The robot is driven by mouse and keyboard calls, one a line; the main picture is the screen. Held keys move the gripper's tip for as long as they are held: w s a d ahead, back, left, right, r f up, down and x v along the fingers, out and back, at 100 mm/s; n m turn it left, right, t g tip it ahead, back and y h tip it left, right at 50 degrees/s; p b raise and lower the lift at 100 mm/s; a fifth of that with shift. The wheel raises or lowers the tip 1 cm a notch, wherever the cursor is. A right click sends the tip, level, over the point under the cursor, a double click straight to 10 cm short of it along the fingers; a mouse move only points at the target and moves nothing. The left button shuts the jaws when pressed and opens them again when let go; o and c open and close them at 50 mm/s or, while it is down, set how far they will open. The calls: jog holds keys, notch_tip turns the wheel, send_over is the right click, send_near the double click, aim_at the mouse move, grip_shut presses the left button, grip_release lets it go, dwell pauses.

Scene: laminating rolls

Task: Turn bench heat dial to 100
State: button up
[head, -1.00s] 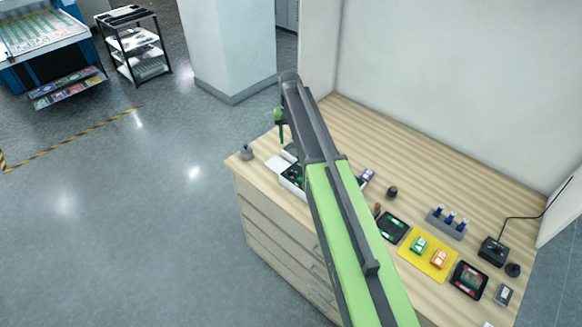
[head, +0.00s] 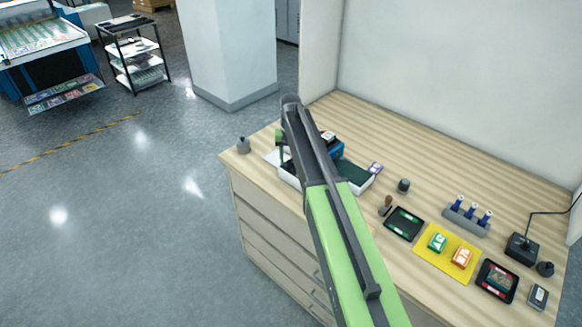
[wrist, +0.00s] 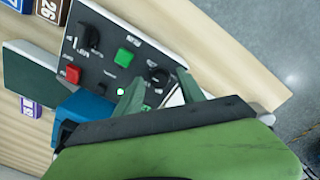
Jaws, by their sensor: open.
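In the wrist view a dark control panel (wrist: 107,60) carries a black dial (wrist: 88,37) at its upper left, a second black dial (wrist: 159,76) at its right, a green button (wrist: 125,57), a red button (wrist: 73,73) and a lit green lamp (wrist: 120,91). The lettering is too small to tell which dial is heat or its setting. My gripper (wrist: 158,80) is open, its green fingers on either side of the right dial; I cannot tell whether they touch it. In the head view the white laminating machine (head: 357,186) is partly hidden behind my arm.
On the wooden bench (head: 420,130) stand a blue block (head: 335,150), a stamp (head: 386,204), a yellow mat (head: 428,262) with two card packs, dark trays, a rack of blue bottles (head: 466,216) and a black joystick-like box (head: 521,247).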

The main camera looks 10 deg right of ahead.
grip_shut()
dwell(0.3)
jog(key=shift+n, duration=0.3)
jog(key=n, duration=1.1)
dwell(0.3)
dwell(0.4)
